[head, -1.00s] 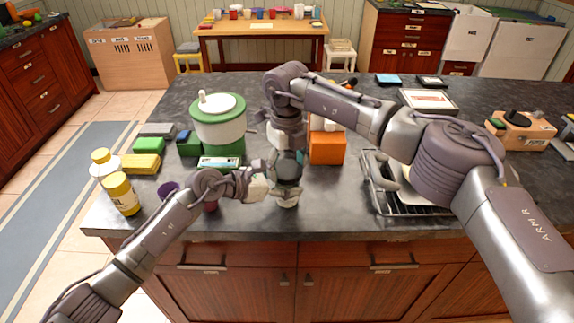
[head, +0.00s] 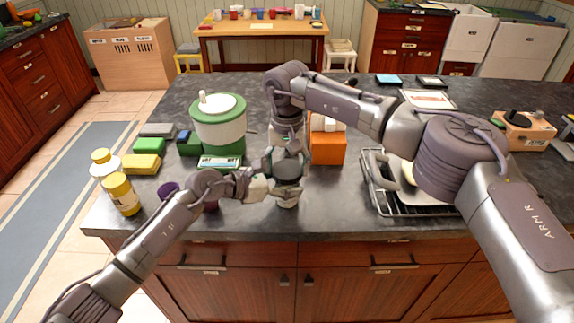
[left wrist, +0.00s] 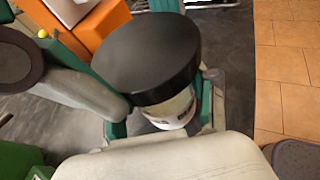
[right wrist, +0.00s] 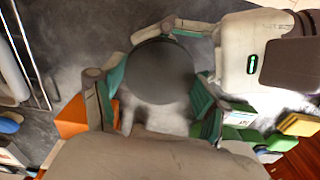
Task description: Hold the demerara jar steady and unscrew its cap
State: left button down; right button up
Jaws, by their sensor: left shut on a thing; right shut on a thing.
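The demerara jar (head: 287,201) stands upright near the front edge of the counter, its pale body mostly covered by fingers. Its wide black cap (head: 288,171) sits level on top; it also shows in the left wrist view (left wrist: 147,55) and the right wrist view (right wrist: 160,72). My left gripper (head: 284,190) comes in from the left and is shut on the jar body (left wrist: 172,108) below the cap. My right gripper (head: 287,163) reaches down from above, its teal-padded fingers on either side of the cap, shut on it. Any gap between cap and jar cannot be made out.
A green and white canister (head: 219,122) stands behind left, an orange box (head: 327,148) behind right. A wire rack (head: 375,190) is to the right. Bare counter lies between jar and rack.

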aim_at(287, 169)
pick_arm(q)
jog(key=shift+f, duration=0.15)
pick_arm(e)
jog(key=shift+n, duration=0.5)
jog(key=shift+r, duration=0.15)
jog(key=shift+r, duration=0.95)
jog(key=shift+r, duration=2)
pick_arm(q)
jog(key=shift+c, duration=1.2)
grip_release()
